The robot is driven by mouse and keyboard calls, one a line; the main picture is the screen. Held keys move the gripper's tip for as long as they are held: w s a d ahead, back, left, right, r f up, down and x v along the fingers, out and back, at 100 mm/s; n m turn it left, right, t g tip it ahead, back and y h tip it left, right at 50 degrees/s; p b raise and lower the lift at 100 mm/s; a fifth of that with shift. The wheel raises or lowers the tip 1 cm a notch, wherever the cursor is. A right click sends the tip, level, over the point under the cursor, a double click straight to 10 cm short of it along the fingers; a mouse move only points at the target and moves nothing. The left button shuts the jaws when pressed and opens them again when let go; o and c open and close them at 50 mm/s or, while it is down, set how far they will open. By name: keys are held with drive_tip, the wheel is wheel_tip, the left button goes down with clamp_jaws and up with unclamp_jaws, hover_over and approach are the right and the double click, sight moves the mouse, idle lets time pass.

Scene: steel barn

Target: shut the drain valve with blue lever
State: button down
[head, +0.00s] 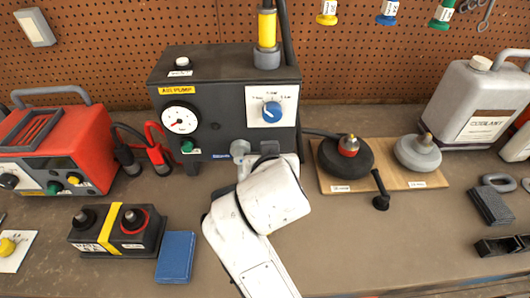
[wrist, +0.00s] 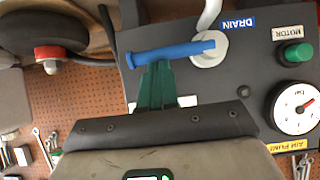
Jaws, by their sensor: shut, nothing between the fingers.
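The drain valve is on the front of the dark air pump box (head: 225,65). Its grey body (head: 239,149) shows in the head view just left of my white wrist, which hides the lever. In the wrist view the blue lever (wrist: 170,52) runs sideways to the left from the round grey valve body (wrist: 208,52), beside the blue DRAIN label (wrist: 238,22). My gripper (wrist: 157,68) has its green fingers shut together and empty, with the tips right at the lever's middle. I cannot tell whether they touch it.
To the right are a wooden board (head: 385,182) with two round fittings and a coolant jug (head: 470,100).

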drive_tip(key=shift+f, duration=0.25)
idle(0.4)
